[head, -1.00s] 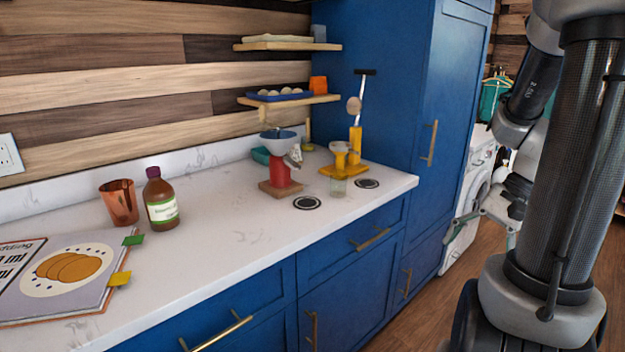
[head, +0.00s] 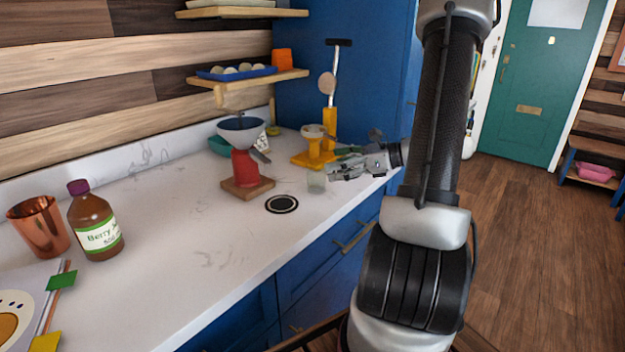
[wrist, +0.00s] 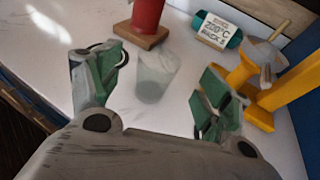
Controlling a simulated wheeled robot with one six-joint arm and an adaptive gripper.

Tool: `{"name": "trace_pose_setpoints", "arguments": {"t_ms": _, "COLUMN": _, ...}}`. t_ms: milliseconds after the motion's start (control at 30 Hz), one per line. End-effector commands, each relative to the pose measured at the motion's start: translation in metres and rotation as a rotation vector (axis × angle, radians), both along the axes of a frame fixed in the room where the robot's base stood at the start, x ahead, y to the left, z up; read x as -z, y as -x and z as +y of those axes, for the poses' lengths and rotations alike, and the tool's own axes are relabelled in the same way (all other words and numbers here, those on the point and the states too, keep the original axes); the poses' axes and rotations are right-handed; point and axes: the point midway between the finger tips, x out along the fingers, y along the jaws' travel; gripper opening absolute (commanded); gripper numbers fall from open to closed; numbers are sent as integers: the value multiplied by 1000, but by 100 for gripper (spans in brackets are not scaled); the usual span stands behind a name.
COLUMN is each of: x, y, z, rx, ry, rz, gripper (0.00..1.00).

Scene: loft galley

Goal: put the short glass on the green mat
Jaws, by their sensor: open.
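The short glass (head: 316,183) is clear and stands upright on the white counter, near its front edge. It also shows in the wrist view (wrist: 154,78), in line with the gap between my fingers. My gripper (head: 336,164) is open and empty, just right of the glass in the head view. In the wrist view its green-padded fingers (wrist: 162,78) are spread on either side of the glass; I cannot tell whether either touches it. I cannot make out a green mat in either view.
A red stand with a funnel (head: 243,155) is left of the glass, and a yellow stand (head: 316,148) is behind it. A brown bottle (head: 95,225) and copper cup (head: 40,226) stand left.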

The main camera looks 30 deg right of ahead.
Motion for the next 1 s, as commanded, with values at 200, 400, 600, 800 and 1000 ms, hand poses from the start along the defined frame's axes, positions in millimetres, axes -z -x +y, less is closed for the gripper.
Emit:
{"name": "trace_pose_setpoints", "arguments": {"t_ms": 200, "x": 7, "y": -21, "z": 20, "rx": -4, "ry": 1, "rz": 0, "gripper": 78}}
{"name": "trace_pose_setpoints", "arguments": {"t_ms": 400, "x": 15, "y": -41, "z": 39, "rx": -3, "ry": 2, "rz": 1, "gripper": 78}}
{"name": "trace_pose_setpoints", "arguments": {"t_ms": 600, "x": 17, "y": -45, "z": 42, "rx": -2, "ry": 3, "rz": 0, "gripper": 78}}
{"name": "trace_pose_setpoints", "arguments": {"t_ms": 800, "x": 17, "y": -45, "z": 42, "rx": -2, "ry": 3, "rz": 0, "gripper": 58}}
{"name": "trace_pose_setpoints", "arguments": {"t_ms": 1000, "x": 17, "y": -45, "z": 42, "rx": -2, "ry": 3, "rz": 0, "gripper": 25}}
